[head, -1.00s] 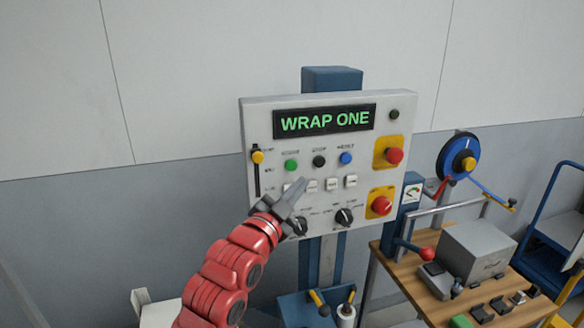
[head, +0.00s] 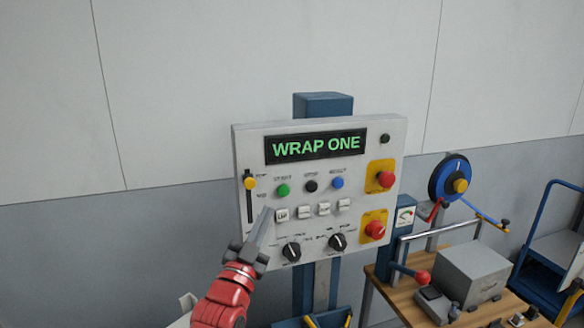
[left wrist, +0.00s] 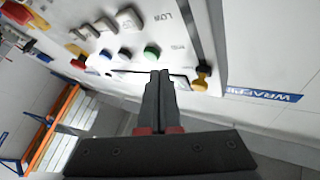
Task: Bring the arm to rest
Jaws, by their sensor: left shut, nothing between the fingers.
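My left gripper (head: 264,228) is shut and empty. Its grey fingers point up in front of the lower left part of a control panel (head: 375,157). In the left wrist view the closed fingers (left wrist: 158,78) point at the panel face; I cannot tell whether they touch it. The panel's screen (head: 315,146) reads "WRAP ONE" in green. Below it are a green button (head: 283,190), a black button (head: 311,186) and a blue button (head: 337,183). Several white keys (head: 303,211) and two black knobs (head: 338,242) sit lower. My right gripper is not in view.
A yellow-knobbed slider (head: 250,183) is at the panel's left. Two red mushroom buttons (head: 386,179) (head: 375,230) are at its right. A wooden bench (head: 395,303) with a grey box (head: 483,272) and a blue wheel (head: 441,178) stands to the right. A plain wall is behind.

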